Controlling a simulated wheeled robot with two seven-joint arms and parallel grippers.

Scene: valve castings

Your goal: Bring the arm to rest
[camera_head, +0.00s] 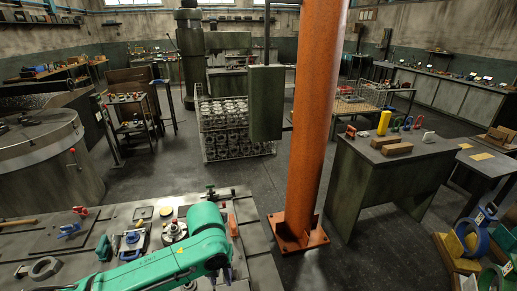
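My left arm is teal and comes in from the bottom left, over the near workbench (112,212). It bends and points down near the bench's right end. My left gripper (213,277) is small and dark at the bottom edge of the view, partly hidden by the arm. I cannot tell whether its fingers are apart or whether it holds anything. A round metal casting (174,232) stands on the bench just behind the arm. My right gripper is not in view.
An orange column (312,120) rises right of the bench. A wire crate (236,150) of metal castings stands behind. A grey desk (375,175) at right holds a yellow cylinder (384,122) and brown blocks. Blue and green rings lie at bottom right. The floor (380,250) between is clear.

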